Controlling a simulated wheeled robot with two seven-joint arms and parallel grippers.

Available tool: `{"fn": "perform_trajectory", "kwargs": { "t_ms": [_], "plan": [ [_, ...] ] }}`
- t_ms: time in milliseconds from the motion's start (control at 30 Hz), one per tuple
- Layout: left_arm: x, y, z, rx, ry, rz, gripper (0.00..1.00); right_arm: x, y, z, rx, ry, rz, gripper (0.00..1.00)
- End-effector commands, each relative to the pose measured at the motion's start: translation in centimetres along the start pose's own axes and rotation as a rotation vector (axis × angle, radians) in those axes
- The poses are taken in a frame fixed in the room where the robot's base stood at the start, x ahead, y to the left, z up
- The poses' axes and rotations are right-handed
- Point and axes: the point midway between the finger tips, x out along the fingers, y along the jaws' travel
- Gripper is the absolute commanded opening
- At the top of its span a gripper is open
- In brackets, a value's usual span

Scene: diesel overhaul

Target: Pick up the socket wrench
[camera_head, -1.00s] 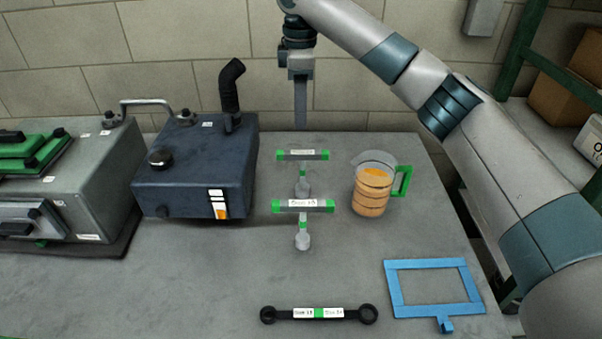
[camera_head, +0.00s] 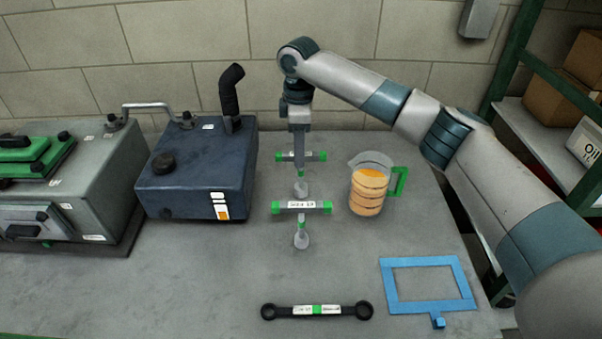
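The far socket wrench (camera_head: 317,156) is partly hidden behind my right gripper. The near socket wrench (camera_head: 316,207) is in full view in front of it, its pale socket end towards the front. My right gripper (camera_head: 299,168) points down at the middle of the far wrench's handle. Its fingers show edge-on as one bar, so I cannot tell their opening or whether they touch the handle. My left gripper is not in view.
A dark blue tank (camera_head: 197,170) with a black pipe stands left of the wrenches. A jug of orange liquid (camera_head: 369,188) stands close on the right. A black ring wrench (camera_head: 280,312) and a blue frame (camera_head: 391,283) lie in front. A shelf (camera_head: 538,126) is at right.

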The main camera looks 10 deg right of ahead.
Motion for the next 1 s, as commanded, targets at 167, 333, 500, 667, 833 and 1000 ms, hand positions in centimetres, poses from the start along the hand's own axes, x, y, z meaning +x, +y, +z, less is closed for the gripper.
{"fn": "perform_trajectory", "kwargs": {
  "t_ms": [167, 333, 500, 667, 833, 1000],
  "plan": [
    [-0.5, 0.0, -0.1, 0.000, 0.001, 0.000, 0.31, 1.3, 0.0, 0.0, 0.000, -0.001, 0.000, 0.38],
    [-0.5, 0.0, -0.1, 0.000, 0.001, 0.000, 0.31, 1.5, 0.0, 0.0, 0.000, 0.000, 0.001, 0.38],
    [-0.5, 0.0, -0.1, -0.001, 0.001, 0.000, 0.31, 1.5, 0.0, 0.0, 0.000, 0.000, 0.001, 0.38],
    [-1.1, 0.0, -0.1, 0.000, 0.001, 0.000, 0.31, 2.0, 0.1, 0.2, 0.001, -0.002, -0.001, 0.38],
    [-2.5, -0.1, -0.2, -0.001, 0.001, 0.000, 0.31, 3.7, 0.4, 0.4, 0.001, -0.003, -0.002, 0.38],
    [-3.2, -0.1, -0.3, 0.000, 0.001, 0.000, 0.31, 5.9, 0.5, 0.5, 0.000, -0.002, -0.002, 0.38]
  ]
}}
